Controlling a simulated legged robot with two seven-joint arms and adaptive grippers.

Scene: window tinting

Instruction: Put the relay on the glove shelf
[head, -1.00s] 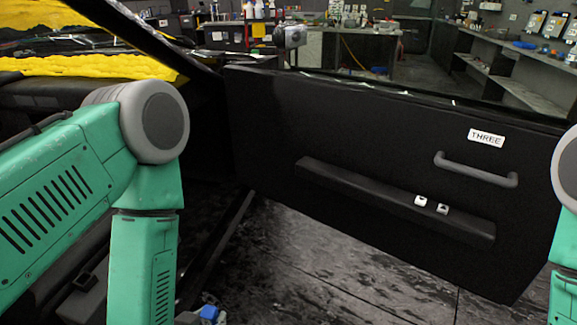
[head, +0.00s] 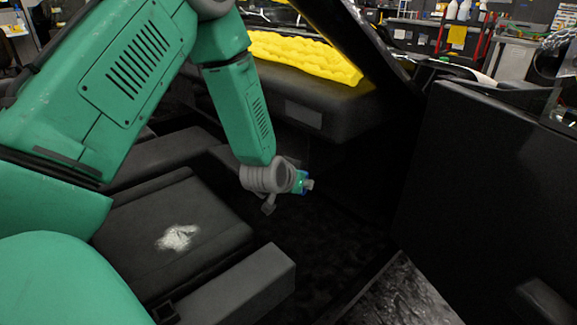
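My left gripper (head: 305,185) hangs at the end of the green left arm, inside the open car, below the dashboard (head: 335,118) and above the dark footwell. It is small, and I cannot tell whether its fingers are open or shut. A small pale bit with blue-green beside it shows at its tip; I cannot tell whether it is a held thing. I cannot make out the relay for certain. A lighter grey panel (head: 303,114) is on the dashboard front; no glove shelf can be clearly identified. My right gripper is not in view.
A dark seat (head: 205,205) with a white crumpled patch (head: 178,237) lies left of the gripper. A grey box-like edge (head: 245,285) is in front. The open black door (head: 490,190) stands at right. Yellow cloth (head: 305,57) covers the dashboard top. The footwell looks open.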

